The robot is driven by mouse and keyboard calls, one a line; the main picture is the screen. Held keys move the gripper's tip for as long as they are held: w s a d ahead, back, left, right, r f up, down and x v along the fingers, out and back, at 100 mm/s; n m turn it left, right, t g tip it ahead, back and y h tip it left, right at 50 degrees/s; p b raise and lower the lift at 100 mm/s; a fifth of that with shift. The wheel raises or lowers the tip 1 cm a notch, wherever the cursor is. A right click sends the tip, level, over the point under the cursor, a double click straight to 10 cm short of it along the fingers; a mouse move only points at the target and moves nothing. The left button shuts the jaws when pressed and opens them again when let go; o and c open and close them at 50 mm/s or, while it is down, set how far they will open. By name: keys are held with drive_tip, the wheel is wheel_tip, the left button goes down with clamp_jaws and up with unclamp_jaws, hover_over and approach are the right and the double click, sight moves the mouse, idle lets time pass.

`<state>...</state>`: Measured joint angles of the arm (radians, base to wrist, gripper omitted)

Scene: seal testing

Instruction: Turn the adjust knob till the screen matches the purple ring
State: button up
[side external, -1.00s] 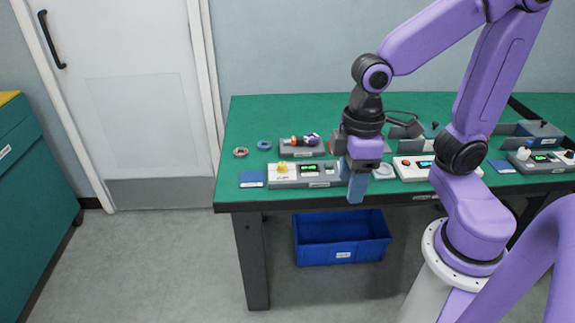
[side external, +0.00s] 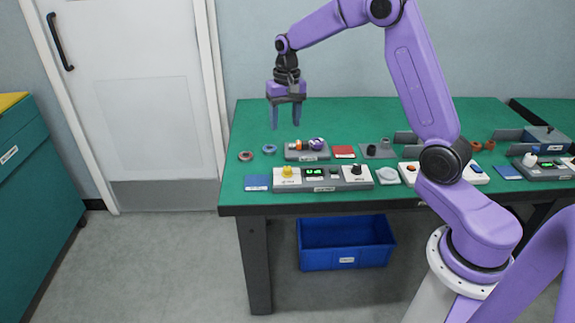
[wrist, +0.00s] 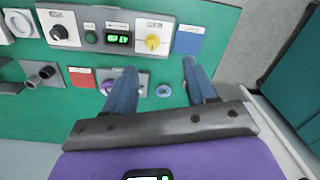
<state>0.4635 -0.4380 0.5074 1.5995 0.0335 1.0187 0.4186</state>
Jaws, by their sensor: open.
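A grey and white control box (side external: 322,186) stands near the table's front edge. It has a yellow knob (side external: 287,172) on the left, a small screen (side external: 314,171) with green digits too small to read, and a black knob (side external: 356,169) on the right. The wrist view shows the yellow knob (wrist: 152,42), screen (wrist: 118,39) and black knob (wrist: 59,32); the labels are unreadable. A purple ring (side external: 317,143) sits on a grey holder (side external: 306,156) behind the box, beside an orange and white piece. My gripper (side external: 286,124) is open and empty, raised above the table's back left.
A blue ring (side external: 269,149) and a brownish ring (side external: 245,156) lie on the green table at left. A blue card (side external: 257,183) and a red card (side external: 343,152) lie near the box. Another control box (side external: 470,174) is partly behind my arm. A blue bin (side external: 345,245) is below.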

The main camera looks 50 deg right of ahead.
sight(287, 168)
drive_tip(key=shift+m, duration=0.8)
drive_tip(key=d+f, duration=0.1)
drive_tip(key=f, duration=0.5)
drive_tip(key=w+d+f, duration=0.1)
drive_tip(key=f, duration=0.5)
drive_tip(key=w+d+f, duration=0.1)
drive_tip(key=f, duration=0.5)
drive_tip(key=shift+f, duration=0.2)
clamp_jaws()
